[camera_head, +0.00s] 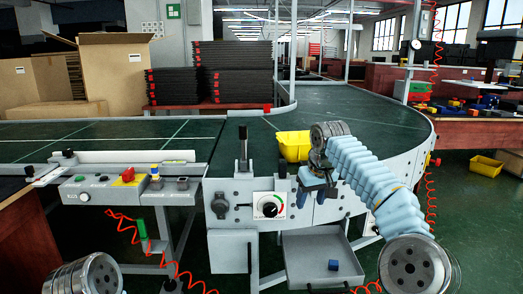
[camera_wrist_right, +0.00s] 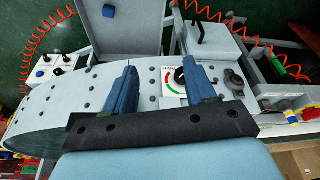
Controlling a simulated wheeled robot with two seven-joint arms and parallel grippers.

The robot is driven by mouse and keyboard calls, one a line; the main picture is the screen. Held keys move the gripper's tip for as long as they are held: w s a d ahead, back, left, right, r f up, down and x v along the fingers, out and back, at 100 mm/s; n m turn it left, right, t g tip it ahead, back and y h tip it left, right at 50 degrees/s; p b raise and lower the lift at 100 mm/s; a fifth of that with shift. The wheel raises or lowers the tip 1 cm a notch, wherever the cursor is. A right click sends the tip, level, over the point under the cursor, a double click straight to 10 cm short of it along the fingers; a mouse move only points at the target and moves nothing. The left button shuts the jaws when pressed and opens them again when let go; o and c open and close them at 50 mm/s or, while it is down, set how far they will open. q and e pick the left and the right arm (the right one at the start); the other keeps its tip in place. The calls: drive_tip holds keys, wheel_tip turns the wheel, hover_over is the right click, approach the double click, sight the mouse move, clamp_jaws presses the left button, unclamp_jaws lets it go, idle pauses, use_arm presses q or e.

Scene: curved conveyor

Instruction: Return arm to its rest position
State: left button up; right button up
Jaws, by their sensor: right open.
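My right arm (camera_head: 365,170) reaches in from the lower right in a pale blue sleeve. My right gripper (camera_head: 315,198) hangs in front of the curved conveyor's grey side panel, right of the dial (camera_head: 268,206). Its two blue fingers are apart in the right wrist view (camera_wrist_right: 159,65), with no object held between them. The dial (camera_wrist_right: 173,82) shows behind the fingers there. Only a round metal joint of my left arm (camera_head: 90,275) shows at the lower left; its gripper is out of view.
A yellow bin (camera_head: 293,146) stands on the conveyor (camera_head: 370,110) just behind my right gripper. Below is a grey tray (camera_head: 305,258) with a blue cube (camera_head: 333,265). A control box (camera_head: 105,188) with buttons is at left. Large cardboard boxes (camera_head: 115,70) stand at the back left.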

drive_tip(key=a+f+n+y, duration=0.1)
drive_tip(key=a+f, duration=0.4)
drive_tip(key=f, duration=1)
drive_tip(key=s+a+f+g+y, duration=0.1)
drive_tip(key=s+a+f, duration=0.1)
drive_tip(key=s+f, duration=0.65)
drive_tip(key=s+a+f+g+y, duration=0.1)
drive_tip(key=s+f, duration=0.2)
drive_tip(key=f, duration=1)
drive_tip(key=s+d+f+m, duration=0.1)
drive_tip(key=s+f+m, duration=0.1)
drive_tip(key=s, duration=0.6)
drive_tip(key=s+d+f+m, duration=0.2)
drive_tip(key=s+f, duration=0.3)
drive_tip(key=s, duration=0.4)
drive_tip(key=s+d+f+m, duration=0.2)
drive_tip(key=s+f, duration=0.1)
drive_tip(key=s, duration=0.5)
drive_tip(key=shift+s+f+g, duration=0.15)
drive_tip(key=shift+f+g, duration=0.05)
drive_tip(key=shift+g, duration=0.2)
